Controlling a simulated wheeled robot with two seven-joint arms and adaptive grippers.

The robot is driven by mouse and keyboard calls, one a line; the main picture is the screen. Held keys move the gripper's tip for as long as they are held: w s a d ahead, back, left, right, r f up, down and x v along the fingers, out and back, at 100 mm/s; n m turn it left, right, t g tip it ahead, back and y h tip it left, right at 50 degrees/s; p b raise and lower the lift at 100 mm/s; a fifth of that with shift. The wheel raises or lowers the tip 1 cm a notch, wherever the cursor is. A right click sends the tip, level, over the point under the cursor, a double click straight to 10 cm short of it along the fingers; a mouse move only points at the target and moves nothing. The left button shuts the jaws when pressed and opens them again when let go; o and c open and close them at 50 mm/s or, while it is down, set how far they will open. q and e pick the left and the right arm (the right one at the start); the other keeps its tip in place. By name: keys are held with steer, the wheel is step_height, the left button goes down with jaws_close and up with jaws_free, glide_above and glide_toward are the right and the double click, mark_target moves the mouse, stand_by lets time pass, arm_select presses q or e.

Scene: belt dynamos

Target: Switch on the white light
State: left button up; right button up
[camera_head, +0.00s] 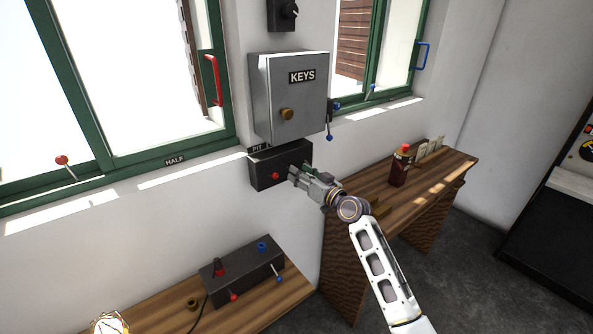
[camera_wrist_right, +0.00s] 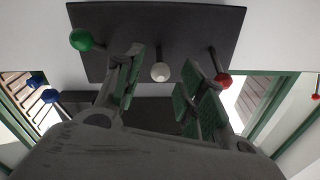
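A dark switch box (camera_head: 264,177) hangs on the wall under the grey KEYS cabinet. In the right wrist view its dark panel (camera_wrist_right: 190,30) carries a green knob (camera_wrist_right: 81,39), a white knob (camera_wrist_right: 160,72) and a red knob (camera_wrist_right: 222,80). In the head view only the red knob (camera_head: 275,176) shows clearly; my gripper hides the box's right part. My right gripper (camera_head: 297,175) is in front of that part. In the wrist view its two fingers (camera_wrist_right: 162,65) are spread, one on each side of the white knob, with visible gaps. My left gripper is not in view.
The KEYS cabinet (camera_head: 295,115) with a brass knob juts out just above. A blue-knobbed lever (camera_head: 330,130) is at its right. Below stands a bench with a dark control box (camera_head: 242,272). A wooden shelf (camera_head: 455,165) holding a red-topped bottle (camera_head: 400,168) is at the right.

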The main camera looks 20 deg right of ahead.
steer(key=shift+x, duration=1.25)
jaws_close()
